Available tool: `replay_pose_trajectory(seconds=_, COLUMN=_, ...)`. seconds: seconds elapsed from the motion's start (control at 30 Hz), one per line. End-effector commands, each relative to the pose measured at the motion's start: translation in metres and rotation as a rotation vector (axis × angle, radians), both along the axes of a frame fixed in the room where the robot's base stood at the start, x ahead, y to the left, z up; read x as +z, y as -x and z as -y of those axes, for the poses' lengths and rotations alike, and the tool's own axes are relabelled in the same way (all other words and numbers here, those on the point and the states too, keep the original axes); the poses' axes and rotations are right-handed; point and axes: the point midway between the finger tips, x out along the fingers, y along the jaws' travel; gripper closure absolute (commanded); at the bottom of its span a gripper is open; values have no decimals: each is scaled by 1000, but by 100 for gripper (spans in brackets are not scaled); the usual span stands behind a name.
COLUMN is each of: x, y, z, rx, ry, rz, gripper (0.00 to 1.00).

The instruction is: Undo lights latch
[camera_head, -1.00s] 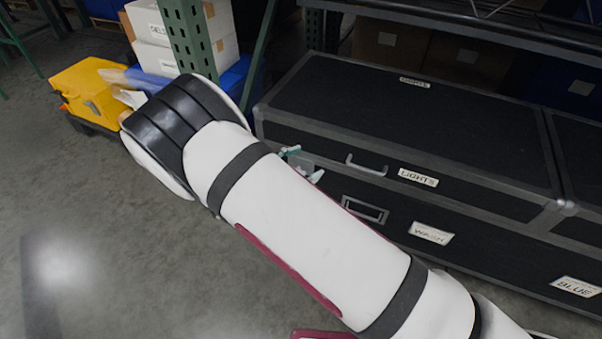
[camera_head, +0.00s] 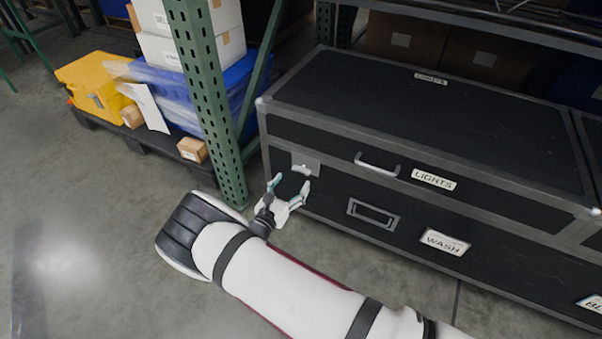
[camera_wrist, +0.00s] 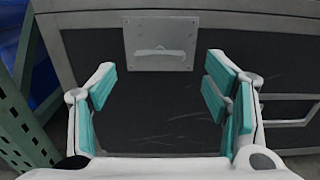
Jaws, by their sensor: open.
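A green perforated rack post (camera_head: 208,100) stands left of the cases, close to my arm. A silver handle (camera_head: 378,168) sits right of the latch. A pallet with a yellow bin (camera_head: 95,88) and boxes is at left. Floor in front is clear.

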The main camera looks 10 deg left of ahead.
Motion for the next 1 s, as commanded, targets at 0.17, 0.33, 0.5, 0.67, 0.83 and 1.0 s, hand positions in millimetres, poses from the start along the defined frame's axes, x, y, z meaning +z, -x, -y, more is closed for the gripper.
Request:
replay_pose_trajectory(seconds=0.17, x=-1, y=-32, z=13, rx=-4, ry=-2, rz=2, gripper=30)
replay_pose_trajectory(seconds=0.33, x=-1, y=-53, z=20, rx=-3, ry=-3, rz=1, gripper=30)
replay_pose_trajectory(seconds=0.5, x=0, y=-63, z=23, rx=-1, ry=-1, rz=1, gripper=30)
replay_pose_trajectory(seconds=0.67, x=1, y=-64, z=24, rx=-1, ry=-1, rz=1, gripper=30)
replay_pose_trajectory(seconds=0.83, x=1, y=-64, z=24, rx=-1, ry=-1, rz=0, gripper=37)
replay_pose_trajectory(seconds=1.0, x=0, y=-64, z=24, rx=-1, ry=-1, rz=0, gripper=75)
